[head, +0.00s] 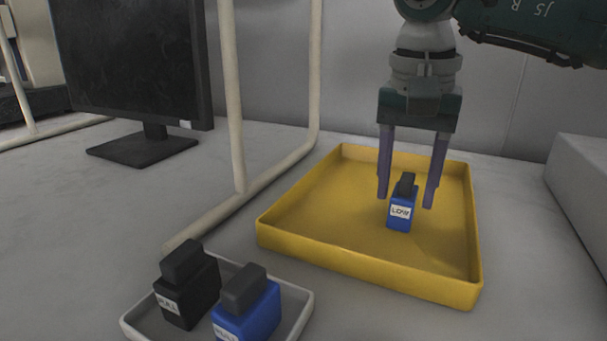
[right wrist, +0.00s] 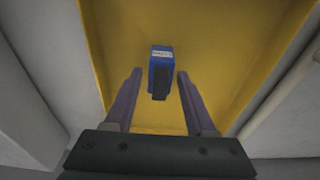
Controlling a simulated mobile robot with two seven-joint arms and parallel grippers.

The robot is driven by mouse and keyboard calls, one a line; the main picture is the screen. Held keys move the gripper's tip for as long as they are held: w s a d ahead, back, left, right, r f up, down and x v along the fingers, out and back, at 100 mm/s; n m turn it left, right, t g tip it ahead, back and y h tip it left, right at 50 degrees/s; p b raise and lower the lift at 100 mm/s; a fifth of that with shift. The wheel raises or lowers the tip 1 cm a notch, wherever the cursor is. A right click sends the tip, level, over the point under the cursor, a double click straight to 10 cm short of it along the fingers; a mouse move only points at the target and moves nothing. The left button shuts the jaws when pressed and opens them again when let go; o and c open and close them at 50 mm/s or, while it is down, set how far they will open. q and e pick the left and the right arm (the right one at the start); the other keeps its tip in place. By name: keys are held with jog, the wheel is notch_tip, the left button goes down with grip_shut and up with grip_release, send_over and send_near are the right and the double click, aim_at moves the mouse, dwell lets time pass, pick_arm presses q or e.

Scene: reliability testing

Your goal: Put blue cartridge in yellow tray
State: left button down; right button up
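A blue cartridge (head: 401,211) with a dark cap and a "LOW" label stands upright in the yellow tray (head: 370,270). My right gripper (head: 407,200) is above the tray, its fingers open on either side of this cartridge with gaps showing. In the right wrist view the blue cartridge (right wrist: 161,68) lies between and just beyond the fingertips of the open right gripper (right wrist: 157,75), over the yellow tray floor (right wrist: 215,50). Another blue cartridge (head: 252,316), labelled "FULL", stands in a small white tray at the front. My left gripper is not in view.
The white tray (head: 300,312) also holds a black cartridge (head: 190,292). A pale pipe frame (head: 237,110) rises left of the yellow tray. A dark monitor (head: 130,60) stands at the back left. A grey block edge (head: 585,190) is at the right.

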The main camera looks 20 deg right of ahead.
aim_at(407, 182)
jog(key=shift+o, duration=0.6)
jog(key=shift+r, duration=0.1)
jog(key=shift+r, duration=0.3)
notch_tip(407, 182, up, 12)
jog(key=s+a+p, duration=0.1)
jog(key=p, duration=0.2)
jog(key=shift+f, duration=0.25)
